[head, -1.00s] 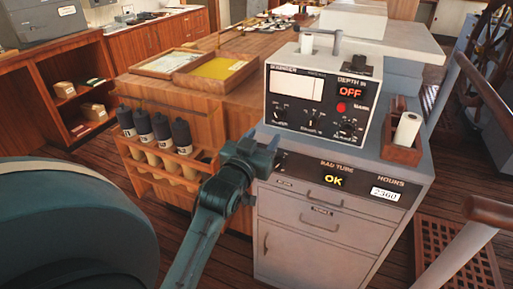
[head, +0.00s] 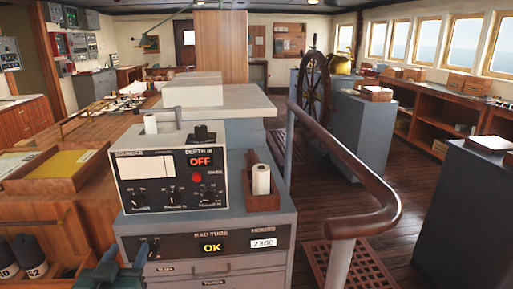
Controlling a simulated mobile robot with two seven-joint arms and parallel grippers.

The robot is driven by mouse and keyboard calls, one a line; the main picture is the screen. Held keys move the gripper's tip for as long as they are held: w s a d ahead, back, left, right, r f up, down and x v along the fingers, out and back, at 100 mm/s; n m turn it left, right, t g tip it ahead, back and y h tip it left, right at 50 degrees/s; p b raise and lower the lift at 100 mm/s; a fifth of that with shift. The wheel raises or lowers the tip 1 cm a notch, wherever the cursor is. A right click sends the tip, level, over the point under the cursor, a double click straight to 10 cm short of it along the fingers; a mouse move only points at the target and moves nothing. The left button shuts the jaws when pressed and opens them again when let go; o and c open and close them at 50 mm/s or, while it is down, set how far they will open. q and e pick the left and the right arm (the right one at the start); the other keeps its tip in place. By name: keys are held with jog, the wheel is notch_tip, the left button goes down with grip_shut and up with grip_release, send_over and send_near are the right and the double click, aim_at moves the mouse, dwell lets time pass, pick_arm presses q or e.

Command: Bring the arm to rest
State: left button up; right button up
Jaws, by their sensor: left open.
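My left gripper (head: 112,268) is at the bottom left of the head view, in front of the grey cabinet (head: 270,226). Its jaws are open and nothing shows between them. Most of the left arm is below the picture edge. The depth sounder (head: 168,180) on the cabinet reads OFF, and the panel below it reads OK. My right gripper is not in view.
A wooden handrail (head: 383,220) on a light post curves close at the right of the cabinet. A paper roll (head: 261,180) stands in a wooden holder. Dark bottles (head: 28,256) sit at lower left. The ship's wheel (head: 314,84) stands farther back, with open floor beyond the rail.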

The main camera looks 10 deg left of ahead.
pick_arm(q)
jog(key=s+d+f+m+g+h+p, duration=0.1)
jog(key=s+d+f+m+g+h, duration=0.1)
jog(key=s+d+f, duration=0.5)
jog(key=s+d+f+m+g+h, duration=0.3)
jog(key=s+d+f, duration=0.5)
jog(key=f, duration=0.6)
jog(key=shift+d+f+g+h+p, duration=0.4)
jog(key=shift+d+g+h, duration=0.3)
jog(key=shift+h, duration=0.2)
